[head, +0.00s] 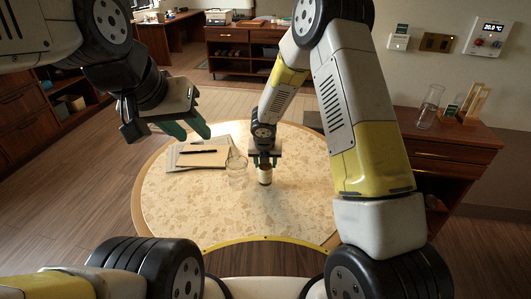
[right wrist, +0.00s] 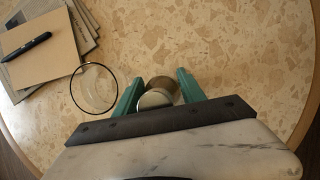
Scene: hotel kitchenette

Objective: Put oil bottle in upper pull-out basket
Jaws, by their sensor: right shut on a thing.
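A small bottle with a pale label (head: 265,176) stands upright on the round table, under my right gripper (head: 264,160). It looks like the oil bottle, but its print cannot be read. In the right wrist view my right gripper (right wrist: 160,88) has its green fingers on both sides of the bottle's round cap (right wrist: 155,98); the fingers are shut on it. My left gripper (head: 197,134) hangs empty above the table's far left side, its green fingers apart. No pull-out basket shows in either view.
A clear drinking glass (head: 236,171) stands on the round table (head: 210,215) just left of the bottle. Papers and a notebook (head: 203,157) with a black pen lie behind it. A wooden cabinet (head: 445,140) at the right carries a tall glass. The table's front is clear.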

